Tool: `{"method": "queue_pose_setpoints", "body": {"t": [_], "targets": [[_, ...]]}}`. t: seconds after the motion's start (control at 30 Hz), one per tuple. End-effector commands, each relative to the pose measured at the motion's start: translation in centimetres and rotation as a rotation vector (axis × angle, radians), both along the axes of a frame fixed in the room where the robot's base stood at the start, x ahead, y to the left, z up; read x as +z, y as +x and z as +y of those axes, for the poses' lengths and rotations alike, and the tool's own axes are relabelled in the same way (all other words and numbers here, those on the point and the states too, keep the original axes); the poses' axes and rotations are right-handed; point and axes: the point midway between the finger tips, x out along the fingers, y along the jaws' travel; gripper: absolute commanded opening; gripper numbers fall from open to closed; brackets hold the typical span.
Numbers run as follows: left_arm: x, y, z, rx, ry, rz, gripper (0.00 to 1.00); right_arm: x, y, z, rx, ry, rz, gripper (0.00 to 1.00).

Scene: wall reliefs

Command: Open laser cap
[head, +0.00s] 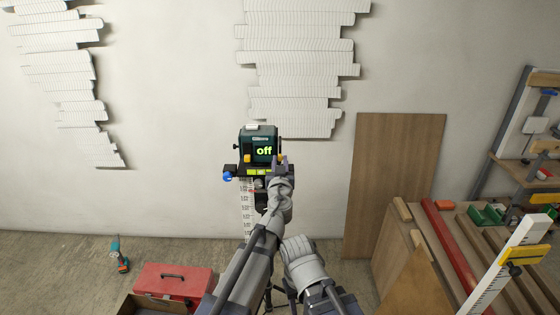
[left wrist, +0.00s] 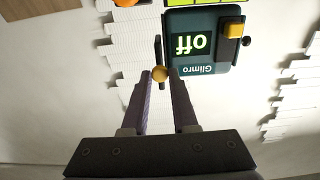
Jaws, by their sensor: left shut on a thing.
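The laser device (head: 262,143) is a dark green box with a lit "off" display, in front of the wall. It appears upside down in the left wrist view (left wrist: 204,67). A yellow block (left wrist: 233,31) sits on its face. A round yellow knob (left wrist: 160,74) on a dark stalk is at the device's side. My left gripper (head: 280,166) is at the device's lower right edge. In the left wrist view its fingers (left wrist: 160,76) are shut on the knob, one on each side. I cannot tell which part is the cap. My right gripper is not in view.
White layered reliefs (head: 295,60) hang on the wall. A measuring staff (head: 246,210) stands below the device. A brown board (head: 393,180) leans at the right, near a cluttered workbench. A red toolbox (head: 173,281) and a drill (head: 120,258) are at the lower left.

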Motion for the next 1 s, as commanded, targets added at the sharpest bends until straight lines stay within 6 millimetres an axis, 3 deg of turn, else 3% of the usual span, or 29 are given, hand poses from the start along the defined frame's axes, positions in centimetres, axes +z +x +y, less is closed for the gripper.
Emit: {"method": "queue_pose_setpoints", "body": {"t": [0.07,0.1,0.3,0.67,1.0], "targets": [[0.0,0.0,0.0,0.0,-0.001,0.0,0.0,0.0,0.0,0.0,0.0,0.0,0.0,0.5],[0.0,0.1,0.0,0.0,-0.001,0.0,0.31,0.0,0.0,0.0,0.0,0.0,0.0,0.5],[0.0,0.1,0.0,0.0,-0.001,0.0,0.54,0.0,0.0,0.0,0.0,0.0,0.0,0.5],[0.0,-0.2,0.1,0.0,-0.001,0.0,0.55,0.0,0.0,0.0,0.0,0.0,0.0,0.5],[0.0,-3.7,1.0,0.004,-0.001,0.0,0.55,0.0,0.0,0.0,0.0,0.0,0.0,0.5]]}}
